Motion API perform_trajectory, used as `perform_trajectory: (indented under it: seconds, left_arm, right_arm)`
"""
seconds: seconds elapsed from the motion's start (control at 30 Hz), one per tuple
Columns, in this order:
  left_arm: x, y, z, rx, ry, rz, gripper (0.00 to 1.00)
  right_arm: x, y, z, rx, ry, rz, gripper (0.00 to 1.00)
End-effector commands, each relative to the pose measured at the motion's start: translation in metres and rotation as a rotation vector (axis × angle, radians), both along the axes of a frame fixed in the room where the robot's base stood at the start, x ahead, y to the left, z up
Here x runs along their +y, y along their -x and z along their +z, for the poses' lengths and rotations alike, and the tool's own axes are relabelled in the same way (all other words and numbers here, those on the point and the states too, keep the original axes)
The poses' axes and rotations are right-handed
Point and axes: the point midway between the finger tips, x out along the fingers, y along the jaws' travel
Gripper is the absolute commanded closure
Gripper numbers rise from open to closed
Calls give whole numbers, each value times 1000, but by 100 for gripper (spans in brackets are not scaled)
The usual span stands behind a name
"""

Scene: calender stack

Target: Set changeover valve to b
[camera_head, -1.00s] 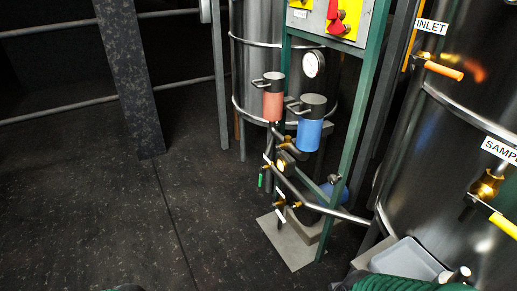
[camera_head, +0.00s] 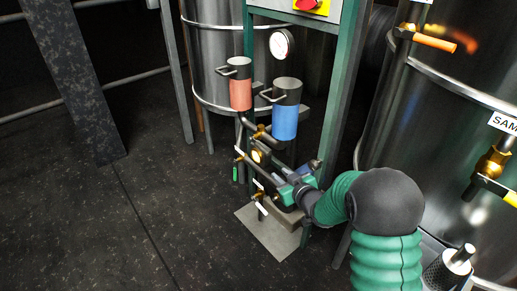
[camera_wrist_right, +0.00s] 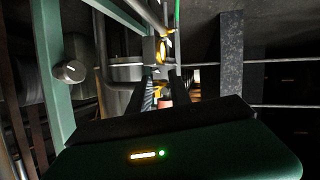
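A pipe assembly with a red filter (camera_head: 240,92) and a blue filter (camera_head: 285,118) stands on a green frame. Small brass valves sit among the pipes below, one with a pale round face (camera_head: 257,156) and one lower with a white lever (camera_head: 261,197). I cannot tell which is the changeover valve, and no letter b is readable. My right gripper (camera_head: 284,182) is close to these valves, partly hiding the pipes. In the right wrist view its two dark fingers (camera_wrist_right: 162,92) are apart, with brass parts beyond them; contact is not clear. My left gripper is not in view.
A large steel tank with an orange-handled inlet valve (camera_head: 433,42) stands at the right. A pressure gauge (camera_head: 281,44) and a red switch (camera_head: 312,4) are above the filters. A green frame post (camera_head: 342,95) stands close by my right arm.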

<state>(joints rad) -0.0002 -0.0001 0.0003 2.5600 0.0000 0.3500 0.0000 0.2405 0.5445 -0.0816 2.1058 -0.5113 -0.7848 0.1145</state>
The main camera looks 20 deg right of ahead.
Motion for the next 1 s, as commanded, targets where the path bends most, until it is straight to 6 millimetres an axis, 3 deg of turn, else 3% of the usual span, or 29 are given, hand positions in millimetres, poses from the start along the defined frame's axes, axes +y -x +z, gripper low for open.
perform_trajectory:
  seconds: [0.1,0.27,0.47,0.8,1.0]
  left_arm:
    - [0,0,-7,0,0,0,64]
    - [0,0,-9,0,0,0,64]
    - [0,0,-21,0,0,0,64]
    - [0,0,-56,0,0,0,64]
    - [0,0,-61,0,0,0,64]
  right_arm:
    - [-10,-23,5,-188,-10,102,76]
    - [-10,-28,16,-340,-32,210,76]
    - [-2,-49,16,-359,-35,225,76]
    - [19,-124,16,-358,-34,221,76]
    - [23,-142,19,-356,-35,218,76]
